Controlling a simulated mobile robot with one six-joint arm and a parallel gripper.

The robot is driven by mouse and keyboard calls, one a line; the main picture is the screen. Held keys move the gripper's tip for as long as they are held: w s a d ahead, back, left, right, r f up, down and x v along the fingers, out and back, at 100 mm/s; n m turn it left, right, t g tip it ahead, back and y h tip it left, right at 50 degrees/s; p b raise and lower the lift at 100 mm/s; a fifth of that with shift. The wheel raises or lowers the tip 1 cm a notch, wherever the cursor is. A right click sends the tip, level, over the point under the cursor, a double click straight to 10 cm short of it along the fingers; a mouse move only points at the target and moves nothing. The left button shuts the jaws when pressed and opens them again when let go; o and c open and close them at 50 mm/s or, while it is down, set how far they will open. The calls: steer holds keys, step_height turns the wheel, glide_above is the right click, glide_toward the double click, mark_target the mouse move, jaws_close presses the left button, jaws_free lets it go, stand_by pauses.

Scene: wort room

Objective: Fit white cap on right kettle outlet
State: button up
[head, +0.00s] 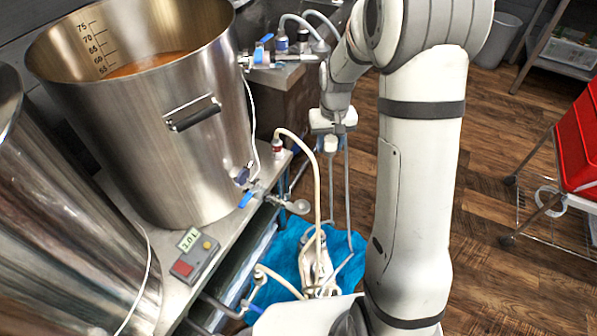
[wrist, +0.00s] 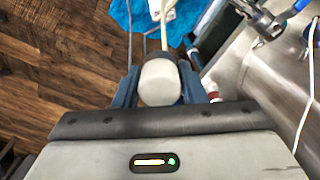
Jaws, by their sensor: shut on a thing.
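The right kettle (head: 140,130) is a large steel pot with a level scale inside, standing on a steel bench. Its lower outlet (head: 297,206) has a blue-handled valve and ends in a round metal face pointing right. My gripper (head: 332,138) is above and to the right of that outlet, apart from it. In the wrist view my gripper (wrist: 158,90) is shut on the white cap (wrist: 160,82), which sits between the two dark fingers. The cap also shows small in the head view (head: 331,144). A metal valve (wrist: 262,20) shows at the wrist view's upper right.
A pale hose (head: 315,170) arches up from the bench edge and drops near the outlet. Thin grey tubes (head: 348,190) hang below my gripper. A blue cloth (head: 290,250) lies below. A control box (head: 195,255) sits on the bench. Red bins (head: 580,140) stand right.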

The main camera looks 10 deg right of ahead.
mark_target(302, 202)
steer(key=s+a+f+n+p, duration=0.1)
steer(key=s+a+n+p, duration=0.1)
steer(key=s+a+p, duration=0.3)
steer(key=s+a, duration=0.3)
steer(key=shift+s+a+f, duration=0.3)
steer(key=shift+s, duration=0.1)
step_height(302, 202, down, 7)
steer(key=b, duration=0.5)
steer(key=shift+f, duration=0.1)
steer(key=shift+s, duration=0.15)
steer(key=shift+f+b, duration=1.05)
steer(key=shift+f, duration=0.25)
steer(key=o, duration=1.1)
